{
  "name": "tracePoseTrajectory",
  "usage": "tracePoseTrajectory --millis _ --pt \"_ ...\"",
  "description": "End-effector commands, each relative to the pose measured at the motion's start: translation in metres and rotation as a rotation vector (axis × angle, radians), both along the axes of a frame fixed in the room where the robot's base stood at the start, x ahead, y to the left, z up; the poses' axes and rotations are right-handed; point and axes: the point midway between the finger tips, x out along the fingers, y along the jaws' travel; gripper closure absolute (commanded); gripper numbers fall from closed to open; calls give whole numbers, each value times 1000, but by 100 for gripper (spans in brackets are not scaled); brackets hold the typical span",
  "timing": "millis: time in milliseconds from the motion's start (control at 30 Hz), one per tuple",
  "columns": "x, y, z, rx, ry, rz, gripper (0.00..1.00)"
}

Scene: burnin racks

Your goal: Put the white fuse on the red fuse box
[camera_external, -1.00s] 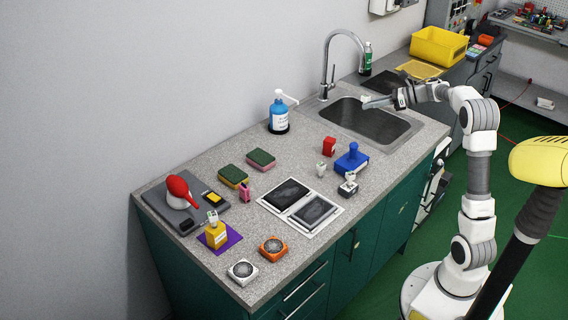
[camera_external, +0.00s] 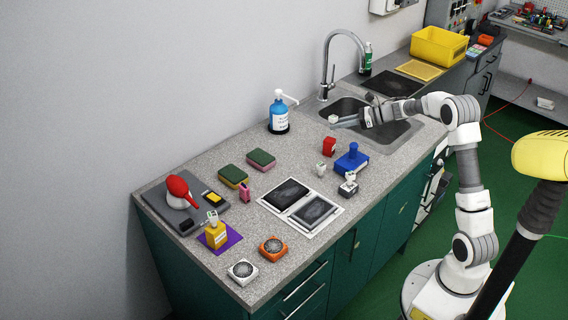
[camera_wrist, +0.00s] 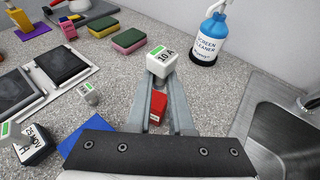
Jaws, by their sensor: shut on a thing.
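The white fuse (camera_wrist: 161,63), marked "10 A", is held between the fingertips of my gripper (camera_wrist: 158,78) in the wrist view. In the external view my gripper (camera_external: 340,121) hangs over the counter by the sink's near-left rim, with the white fuse (camera_external: 333,119) at its tip. The red fuse box (camera_external: 329,146) stands on the counter below and slightly left of the gripper. In the wrist view the red fuse box (camera_wrist: 157,106) shows between the fingers, apart from the fuse and partly hidden by them.
A blue box (camera_external: 350,162), a small pale fuse (camera_external: 321,170) and a dark box (camera_external: 348,188) stand close to the red box. A blue cleaner bottle (camera_external: 279,114) stands behind. The sink (camera_external: 366,126) lies to the right. Sponges (camera_external: 261,160) lie left.

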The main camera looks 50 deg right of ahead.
Motion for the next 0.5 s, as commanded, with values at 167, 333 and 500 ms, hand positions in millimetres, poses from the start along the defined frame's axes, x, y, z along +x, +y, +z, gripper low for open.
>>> tracePoseTrajectory --millis 167,333,500 --pt "5 5 -8 1 1 1 100" --pt "4 5 -34 3 3 0 100" --pt "5 5 -44 0 0 -1 100"
